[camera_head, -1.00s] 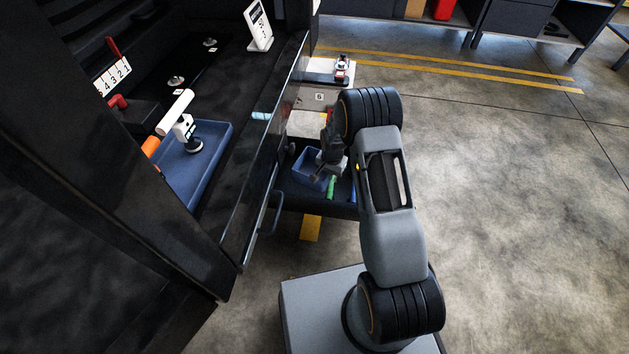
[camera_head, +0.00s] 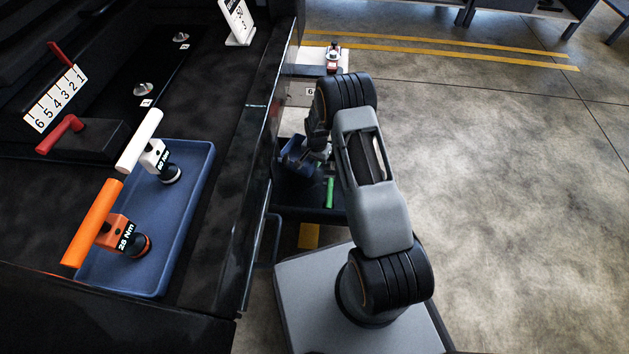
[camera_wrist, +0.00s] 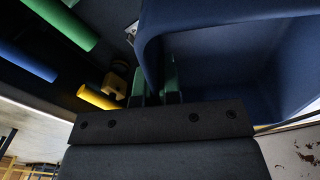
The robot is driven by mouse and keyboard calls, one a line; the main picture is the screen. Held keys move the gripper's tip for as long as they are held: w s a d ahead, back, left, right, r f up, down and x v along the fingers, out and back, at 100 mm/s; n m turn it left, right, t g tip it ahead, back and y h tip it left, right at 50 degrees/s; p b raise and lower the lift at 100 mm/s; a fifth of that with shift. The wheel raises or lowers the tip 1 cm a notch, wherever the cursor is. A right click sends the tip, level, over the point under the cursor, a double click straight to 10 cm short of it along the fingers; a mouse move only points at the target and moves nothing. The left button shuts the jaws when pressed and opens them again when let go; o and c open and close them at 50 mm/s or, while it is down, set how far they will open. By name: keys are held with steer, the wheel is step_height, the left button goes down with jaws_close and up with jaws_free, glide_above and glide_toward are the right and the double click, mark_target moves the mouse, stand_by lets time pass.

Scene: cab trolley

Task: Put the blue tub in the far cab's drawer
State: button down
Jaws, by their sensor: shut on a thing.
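My gripper (camera_head: 322,152) is shut on a wall of the blue tub (camera_head: 294,150). In the wrist view the gripper's green-faced fingers (camera_wrist: 157,82) straddle that wall, and the tub (camera_wrist: 235,65) fills the upper right; its visible inside looks empty. In the head view my arm partly covers the tub. A dark open drawer (camera_head: 300,213) lies just below and nearer than the tub, with a green cylinder (camera_head: 330,192) in it. I cannot tell whether the tub touches the drawer.
A blue tray (camera_head: 190,225) holding a white-handled tool (camera_head: 145,145) and an orange-handled tool (camera_head: 95,225) lies on the black worktop at left. Green, blue and yellow cylinders (camera_wrist: 100,98) show in the wrist view. Open floor (camera_head: 480,200) lies to the right.

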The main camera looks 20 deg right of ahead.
step_height(320, 180, down, 12)
steer(key=b, duration=0.4)
steer(key=shift+r, duration=0.2)
steer(key=shift+f+b, duration=0.1)
steer(key=shift+b, duration=0.2)
steer(key=c, duration=1.8)
jaws_free()
steer(key=shift+f, duration=0.1)
steer(key=o, duration=0.5)
